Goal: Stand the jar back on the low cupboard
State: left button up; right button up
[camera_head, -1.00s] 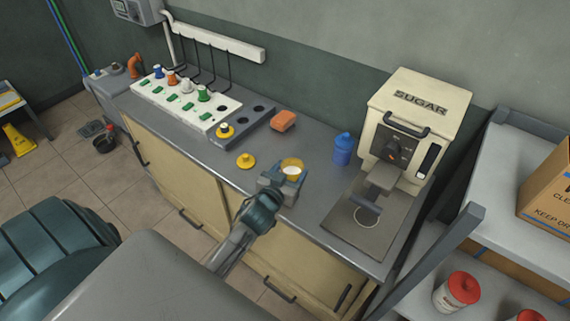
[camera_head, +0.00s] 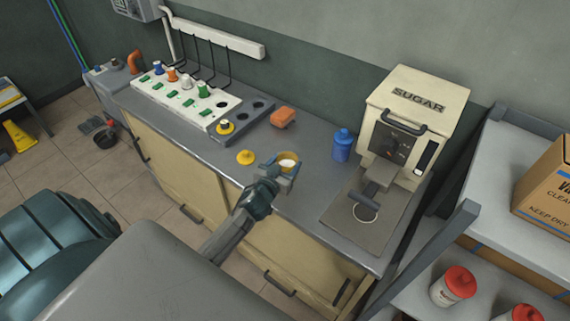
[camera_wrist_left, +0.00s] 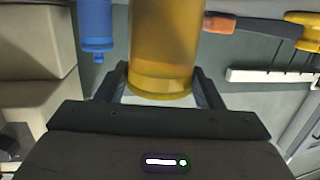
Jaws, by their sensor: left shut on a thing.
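The jar (camera_head: 288,158) is amber with pale contents at its open top. My left gripper (camera_head: 277,171) is shut around it, near the front edge of the low cupboard's grey top (camera_head: 310,190). In the left wrist view the amber jar (camera_wrist_left: 163,50) stands between the two fingers. Its underside is hidden in the head view, so I cannot tell whether it touches the top. The low cupboard has cream doors. My right gripper is not in view.
A yellow lid-like piece (camera_head: 246,157) lies left of the jar. A blue bottle (camera_head: 342,146) and the SUGAR machine (camera_head: 410,120) stand to the right. An orange block (camera_head: 283,117) and a white rack (camera_head: 185,100) with knobs are behind. Bare top lies between jar and bottle.

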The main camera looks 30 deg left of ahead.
pick_arm(q)
jog(key=shift+f, duration=0.1)
jog(key=o, duration=1.4)
jog(key=shift+c, duration=0.2)
jog(key=shift+r, duration=0.2)
jog(key=shift+s+f, duration=0.15)
jog(key=shift+s, duration=0.2)
jog(key=b+v, duration=0.4)
jog(key=v, duration=0.7)
jog(key=shift+s, duration=0.2)
